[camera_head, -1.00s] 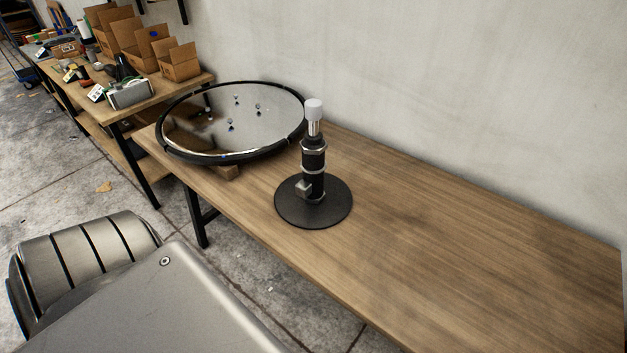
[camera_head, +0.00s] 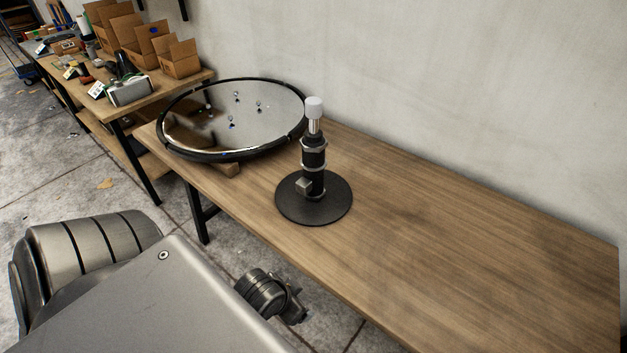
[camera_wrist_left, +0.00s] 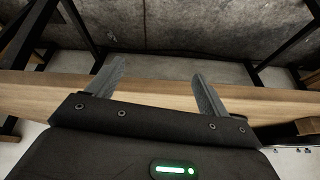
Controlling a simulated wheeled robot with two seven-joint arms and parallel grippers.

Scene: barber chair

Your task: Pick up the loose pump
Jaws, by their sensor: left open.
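The pump (camera_head: 313,157) stands upright on the wooden table in the head view. It has a black body with metal rings, a pale cap on top and a round black base plate (camera_head: 327,212). The pump is not visible in that view. My right gripper is not in view.
A round mirror-like disc (camera_head: 196,125) with a black rim lies left of the pump, partly on a wooden block. The table (camera_head: 450,240) is bare to the right, with a wall behind. A farther bench holds open cardboard boxes (camera_head: 180,60).

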